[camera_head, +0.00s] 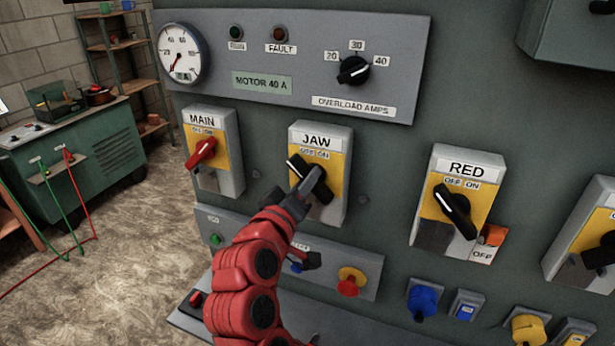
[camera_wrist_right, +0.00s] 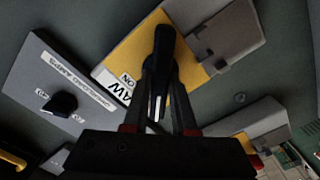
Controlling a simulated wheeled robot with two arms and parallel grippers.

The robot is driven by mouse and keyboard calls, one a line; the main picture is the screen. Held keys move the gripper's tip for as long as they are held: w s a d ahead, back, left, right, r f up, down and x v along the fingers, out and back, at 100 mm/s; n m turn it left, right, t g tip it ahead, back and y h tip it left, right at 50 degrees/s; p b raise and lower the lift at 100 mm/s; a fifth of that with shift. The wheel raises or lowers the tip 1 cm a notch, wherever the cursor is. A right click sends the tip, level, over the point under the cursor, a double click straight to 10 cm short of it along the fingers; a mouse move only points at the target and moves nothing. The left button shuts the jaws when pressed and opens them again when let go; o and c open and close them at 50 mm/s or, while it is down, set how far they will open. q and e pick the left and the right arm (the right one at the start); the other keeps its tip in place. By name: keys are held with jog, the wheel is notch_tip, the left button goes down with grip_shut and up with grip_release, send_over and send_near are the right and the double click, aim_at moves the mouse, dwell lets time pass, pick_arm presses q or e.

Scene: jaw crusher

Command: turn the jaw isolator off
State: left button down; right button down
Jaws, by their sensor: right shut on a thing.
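The jaw isolator (camera_head: 334,187) is a grey box with a yellow plate, labelled JAW with OFF and ON beneath. Its black handle (camera_head: 298,164) slants, upper end leaning left toward OFF. My right gripper (camera_head: 308,189) reaches it from below and is shut on the handle. In the right wrist view, the two fingers of my right gripper (camera_wrist_right: 164,105) stand on either side of the black handle (camera_wrist_right: 164,48), over the yellow plate (camera_wrist_right: 128,55). The gripper partly covers the handle's lower part in the head view. My left gripper is not in view.
The MAIN isolator (camera_head: 226,150) with a red handle is left of JAW; the RED isolator (camera_head: 468,180) is to its right. An overload dial (camera_head: 353,70) is above. A red push button (camera_head: 350,282) on a yellow base sits below. A green bench (camera_head: 85,150) stands at left.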

dwell(0.4)
jog(key=c, duration=0.7)
grip_release()
jog(key=b+v, duration=0.4)
jog(key=v, duration=1.3)
jog(key=shift+s+a, duration=0.1)
jog(key=shift+s, duration=0.05)
